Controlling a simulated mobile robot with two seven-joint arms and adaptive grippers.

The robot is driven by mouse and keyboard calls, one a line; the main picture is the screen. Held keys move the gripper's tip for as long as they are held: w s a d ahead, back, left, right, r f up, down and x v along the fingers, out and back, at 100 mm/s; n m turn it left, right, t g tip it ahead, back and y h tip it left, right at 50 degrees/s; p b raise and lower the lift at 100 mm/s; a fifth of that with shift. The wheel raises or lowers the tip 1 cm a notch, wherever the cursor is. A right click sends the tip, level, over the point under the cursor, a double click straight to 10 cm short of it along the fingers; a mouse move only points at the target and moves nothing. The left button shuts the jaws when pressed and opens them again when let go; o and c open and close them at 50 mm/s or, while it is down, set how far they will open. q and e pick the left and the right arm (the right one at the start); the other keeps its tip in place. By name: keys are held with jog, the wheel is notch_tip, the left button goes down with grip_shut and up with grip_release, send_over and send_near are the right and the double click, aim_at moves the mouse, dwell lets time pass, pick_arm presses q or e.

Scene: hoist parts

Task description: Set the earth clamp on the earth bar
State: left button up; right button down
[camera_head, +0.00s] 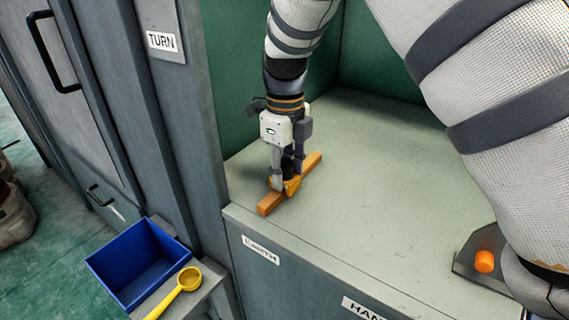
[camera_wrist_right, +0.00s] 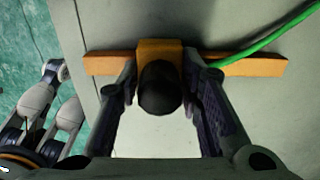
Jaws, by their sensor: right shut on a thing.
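The earth bar (camera_head: 270,204) is a long orange-brown bar near the front left corner of the grey-green worktop. The earth clamp (camera_head: 293,186) is an orange block with a black knob, over the bar's middle. In the right wrist view the clamp (camera_wrist_right: 158,49) overlaps the bar (camera_wrist_right: 108,64), its knob (camera_wrist_right: 160,88) is between the fingers, and a green cable (camera_wrist_right: 270,40) runs off right. My right gripper (camera_head: 288,172) points down, shut on the clamp. I cannot tell whether the clamp is fully seated on the bar.
A blue bin (camera_head: 138,262) and a yellow scoop (camera_head: 187,281) are at the lower left, beside the bench. An orange cylinder (camera_head: 484,261) sits by a grey bracket at the right.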

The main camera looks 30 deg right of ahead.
dwell(0.4)
jog(key=shift+s+f, duration=0.1)
jog(key=shift+f, duration=0.35)
jog(key=c, duration=1.1)
grip_release()
jog(key=shift+f, duration=0.1)
jog(key=shift+o, duration=0.2)
notch_tip(320, 180, up, 12)
jog(key=shift+r, duration=0.1)
